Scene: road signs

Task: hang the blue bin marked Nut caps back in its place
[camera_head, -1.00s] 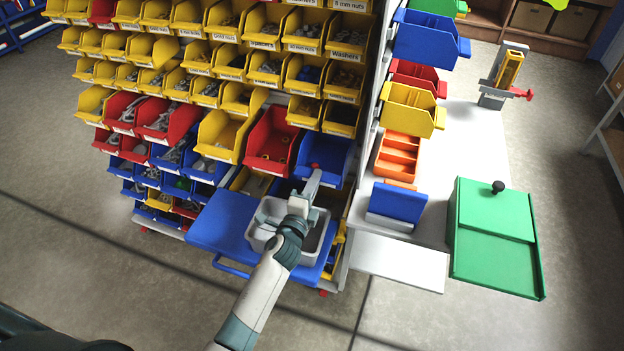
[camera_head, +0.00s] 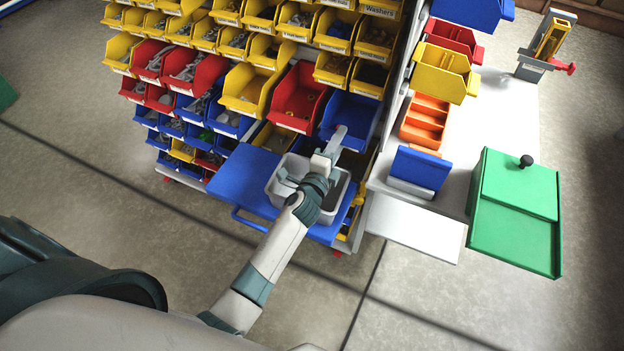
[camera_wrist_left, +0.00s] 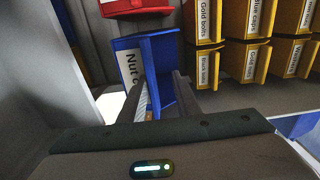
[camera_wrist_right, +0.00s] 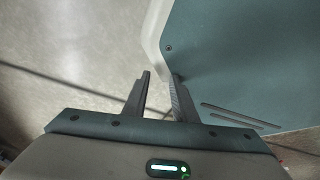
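The blue bin (camera_head: 351,117) sits in the rack, to the right of a red bin in the same row. Its label, partly reading "Nut c", shows in the left wrist view (camera_wrist_left: 129,66); the rest is behind a finger. My left gripper (camera_head: 340,137) is at the bin's front. In the left wrist view (camera_wrist_left: 162,92) its fingers stand apart, one over the label side and one by the bin's opening. I see no clear clamp on the wall. My right gripper (camera_wrist_right: 161,80) is away from the rack, its fingers apart and empty, beside a grey-green part of my body.
A blue shelf (camera_head: 238,180) with a grey tray (camera_head: 283,201) is below the bin, under my left arm. A white side table (camera_head: 415,228) to the right holds an orange organizer (camera_head: 424,122) and a green box (camera_head: 515,215). Open floor lies in front.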

